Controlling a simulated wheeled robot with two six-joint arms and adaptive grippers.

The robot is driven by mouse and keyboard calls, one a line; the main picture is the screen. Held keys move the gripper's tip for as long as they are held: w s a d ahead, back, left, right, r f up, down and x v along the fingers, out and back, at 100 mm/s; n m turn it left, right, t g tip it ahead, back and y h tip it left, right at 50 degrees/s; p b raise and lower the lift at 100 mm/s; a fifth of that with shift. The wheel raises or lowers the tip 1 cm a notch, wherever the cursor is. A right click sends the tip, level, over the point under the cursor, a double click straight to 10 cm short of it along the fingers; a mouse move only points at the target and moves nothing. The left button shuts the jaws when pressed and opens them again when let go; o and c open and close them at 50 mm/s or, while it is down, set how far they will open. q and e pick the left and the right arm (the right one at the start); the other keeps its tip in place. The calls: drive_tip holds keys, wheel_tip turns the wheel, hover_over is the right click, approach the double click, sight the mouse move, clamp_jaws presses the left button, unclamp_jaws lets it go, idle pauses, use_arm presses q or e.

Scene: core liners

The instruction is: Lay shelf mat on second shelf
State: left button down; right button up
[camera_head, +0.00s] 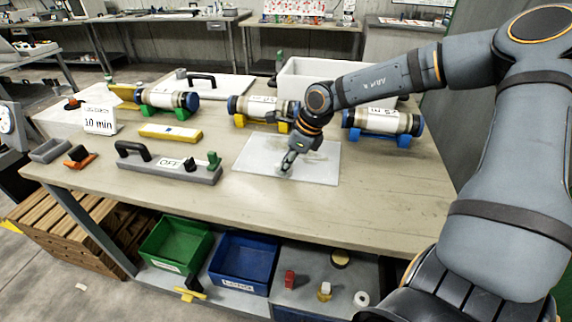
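A flat pale grey rectangular sheet (315,166), which looks like the shelf mat, lies on the workbench top (380,205) near its middle. My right gripper (287,166) reaches in from the right and points down over the sheet's middle. Its fingertips are at or just above the sheet; contact is unclear. The fingers are small and partly hidden, so I cannot tell whether they are open or shut. A lower shelf (300,290) runs under the bench top; my arm and base hide its right part. My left gripper is out of view.
Several capped cylinders (378,121) on coloured cradles stand behind the sheet, before a white bin (300,80). The lower shelf holds a green bin (176,245), a blue bin (243,262) and small items.

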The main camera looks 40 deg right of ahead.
drive_tip(key=o, duration=0.3)
drive_tip(key=shift+r, duration=0.1)
drive_tip(key=shift+o, duration=0.2)
